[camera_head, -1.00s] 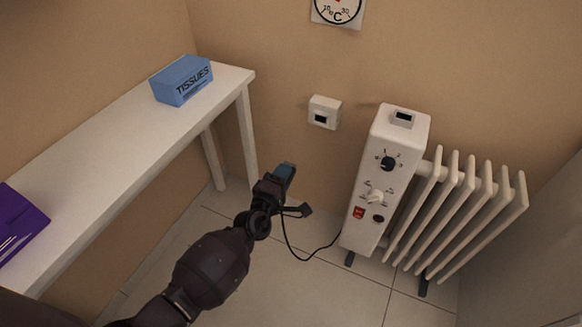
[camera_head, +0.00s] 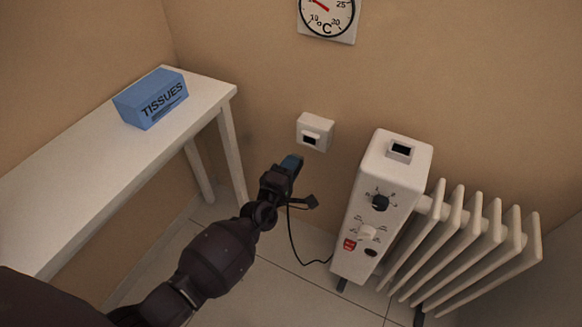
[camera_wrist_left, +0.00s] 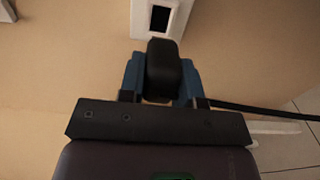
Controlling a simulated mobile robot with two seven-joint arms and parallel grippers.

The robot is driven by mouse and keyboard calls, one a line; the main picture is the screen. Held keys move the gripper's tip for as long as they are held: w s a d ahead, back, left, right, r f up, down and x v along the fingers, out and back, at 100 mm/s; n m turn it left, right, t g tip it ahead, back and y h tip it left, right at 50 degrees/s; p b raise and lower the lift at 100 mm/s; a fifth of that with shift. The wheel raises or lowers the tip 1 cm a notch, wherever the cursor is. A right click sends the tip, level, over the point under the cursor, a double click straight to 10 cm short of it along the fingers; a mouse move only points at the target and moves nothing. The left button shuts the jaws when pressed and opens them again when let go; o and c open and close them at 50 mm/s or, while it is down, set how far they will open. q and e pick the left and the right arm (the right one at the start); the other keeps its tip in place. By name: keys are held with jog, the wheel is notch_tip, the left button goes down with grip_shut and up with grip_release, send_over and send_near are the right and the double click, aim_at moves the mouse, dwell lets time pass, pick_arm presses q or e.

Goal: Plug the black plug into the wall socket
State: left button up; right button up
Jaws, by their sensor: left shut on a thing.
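In the left wrist view the black plug (camera_wrist_left: 163,72) sits between the blue fingertips of my left gripper (camera_wrist_left: 160,82), which is shut on it. A black cord runs from it to the right. The white wall socket (camera_wrist_left: 138,18) with its dark opening lies just beyond the plug, a gap apart. In the head view my left gripper (camera_head: 291,164) is below and slightly left of the wall socket (camera_head: 314,132). The plug is mostly hidden by the gripper there. My right gripper is not in view.
A white oil heater (camera_head: 393,160) with knobs and fins stands right of the socket; the cord (camera_head: 297,240) hangs toward it. A white table (camera_head: 60,165) with a blue tissue box (camera_head: 151,98) is at left. A thermometer (camera_head: 327,18) hangs above.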

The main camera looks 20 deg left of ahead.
aim_at(314, 134)
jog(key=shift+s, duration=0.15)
pick_arm(q)
jog(key=shift+r, duration=0.15)
jog(key=shift+w+f, duration=0.2)
jog(key=shift+w, duration=0.4)
jog(key=shift+w+d+b, duration=0.1)
jog(key=shift+w+b, duration=0.2)
jog(key=shift+w, duration=1.9)
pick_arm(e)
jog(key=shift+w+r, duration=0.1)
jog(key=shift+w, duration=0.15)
pick_arm(q)
jog(key=shift+r+p, duration=0.1)
jog(key=shift+p, duration=0.25)
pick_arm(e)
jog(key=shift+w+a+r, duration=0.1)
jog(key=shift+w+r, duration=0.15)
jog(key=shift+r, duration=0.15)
pick_arm(q)
jog(key=shift+w, duration=0.2)
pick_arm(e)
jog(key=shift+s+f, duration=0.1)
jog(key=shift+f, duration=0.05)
